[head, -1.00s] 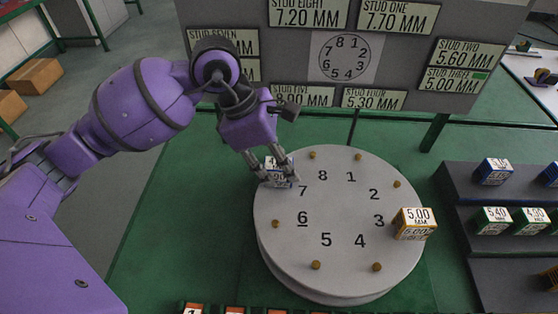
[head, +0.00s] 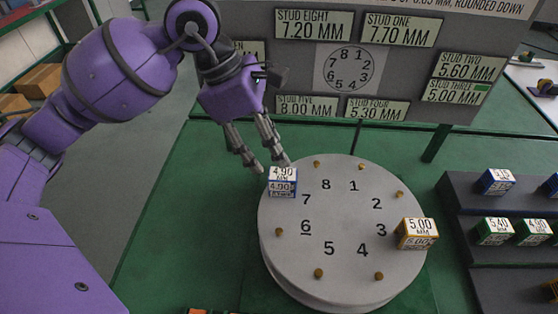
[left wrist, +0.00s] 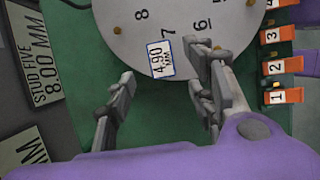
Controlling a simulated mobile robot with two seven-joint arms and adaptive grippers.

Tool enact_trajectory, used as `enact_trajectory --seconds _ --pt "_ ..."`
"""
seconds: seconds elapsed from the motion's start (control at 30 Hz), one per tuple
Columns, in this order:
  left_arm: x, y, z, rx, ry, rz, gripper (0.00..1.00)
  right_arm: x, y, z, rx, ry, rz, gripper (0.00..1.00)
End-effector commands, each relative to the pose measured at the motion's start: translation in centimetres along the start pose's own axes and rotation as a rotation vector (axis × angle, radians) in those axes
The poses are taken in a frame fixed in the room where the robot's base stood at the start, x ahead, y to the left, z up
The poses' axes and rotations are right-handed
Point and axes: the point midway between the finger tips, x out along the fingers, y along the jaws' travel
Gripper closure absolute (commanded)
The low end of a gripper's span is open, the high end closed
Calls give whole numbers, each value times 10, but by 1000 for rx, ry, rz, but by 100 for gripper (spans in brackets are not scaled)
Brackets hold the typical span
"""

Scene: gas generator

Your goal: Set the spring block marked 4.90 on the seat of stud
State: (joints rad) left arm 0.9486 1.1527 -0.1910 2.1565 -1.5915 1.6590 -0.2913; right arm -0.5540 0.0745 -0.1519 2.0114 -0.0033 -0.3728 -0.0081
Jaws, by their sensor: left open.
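The spring block marked 4.90 (head: 282,182), white and blue, sits upright at the edge of the round grey plate (head: 340,205), beside the number 7 and over that stud's seat. It also shows in the left wrist view (left wrist: 161,59), its 4.90 MM label facing the camera. My left gripper (head: 266,169) is open and empty, apart from the block, just above and behind it. In the left wrist view my left gripper's fingers (left wrist: 158,95) are spread wide below the block. My right gripper is not in view.
A block marked 5.00 (head: 416,233) sits at number 3 on the plate. Brass studs stand at several other numbers. A panel (head: 290,85) with stud size labels stands behind. A dark stepped rack (head: 460,215) with more blocks stands at right. Numbered orange tags (left wrist: 283,65) line the wrist view's right side.

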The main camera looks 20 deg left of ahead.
Motion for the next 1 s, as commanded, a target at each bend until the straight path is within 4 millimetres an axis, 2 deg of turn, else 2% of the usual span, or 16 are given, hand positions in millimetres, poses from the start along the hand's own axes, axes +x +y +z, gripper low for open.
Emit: enact_trajectory --seconds 0.1,0.3,1.0 --pt "-22 1 0 -1 1 3 50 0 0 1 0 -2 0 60" --pt "-43 0 0 -1 0 0 50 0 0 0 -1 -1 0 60" --pt "-45 0 0 -1 0 -1 50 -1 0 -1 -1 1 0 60"
